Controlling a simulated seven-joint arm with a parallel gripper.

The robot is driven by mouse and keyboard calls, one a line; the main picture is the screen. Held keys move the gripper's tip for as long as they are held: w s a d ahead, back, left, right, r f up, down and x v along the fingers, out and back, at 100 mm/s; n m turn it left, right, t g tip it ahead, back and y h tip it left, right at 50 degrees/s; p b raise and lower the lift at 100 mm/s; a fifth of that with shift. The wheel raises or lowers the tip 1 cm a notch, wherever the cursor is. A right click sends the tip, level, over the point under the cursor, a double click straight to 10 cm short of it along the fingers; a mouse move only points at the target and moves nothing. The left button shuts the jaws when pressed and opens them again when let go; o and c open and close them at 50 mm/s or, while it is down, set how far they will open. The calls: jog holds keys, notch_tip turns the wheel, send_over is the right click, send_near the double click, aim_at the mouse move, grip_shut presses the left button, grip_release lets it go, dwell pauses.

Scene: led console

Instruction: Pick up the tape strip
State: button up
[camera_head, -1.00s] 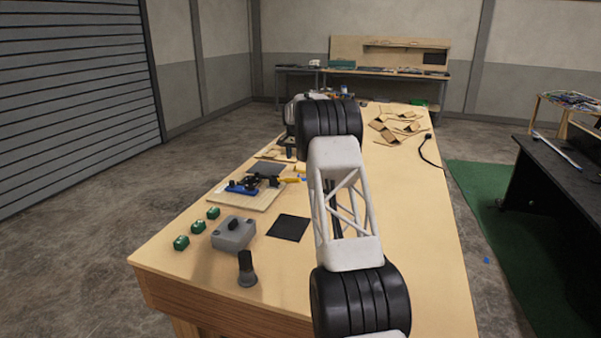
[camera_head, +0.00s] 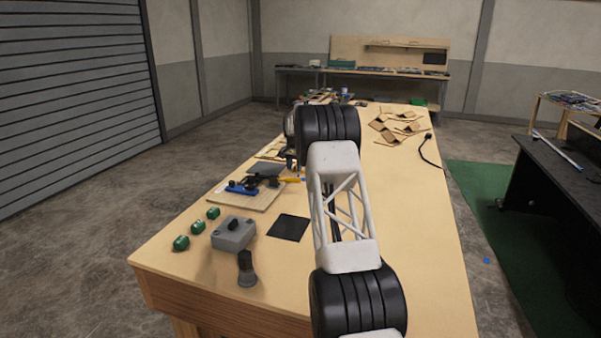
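I cannot make out a tape strip for certain in the head view. A blue and black tool with a yellow end (camera_head: 290,180) lies on a pale board (camera_head: 252,198) at the table's left side. A dark part that looks like my gripper (camera_head: 290,156) shows beyond that tool, beside my arm's far black joint. My arm hides most of it, and its fingers cannot be told apart. Whether it is open or holds anything is not visible.
Green pieces (camera_head: 213,213), a grey box with a black knob (camera_head: 234,234), a dark cylinder (camera_head: 246,268) and a black square (camera_head: 288,228) sit on the near left table (camera_head: 420,250). Cardboard pieces (camera_head: 400,128) and a black cable (camera_head: 426,152) lie farther back.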

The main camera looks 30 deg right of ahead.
grip_shut()
jog(key=shift+r, duration=0.15)
dwell(0.4)
notch_tip(320, 180, up, 10)
dwell(0.6)
jog(key=shift+r, duration=0.1)
dwell(0.6)
jog(key=shift+r, duration=1.8)
jog(key=shift+a, duration=0.1)
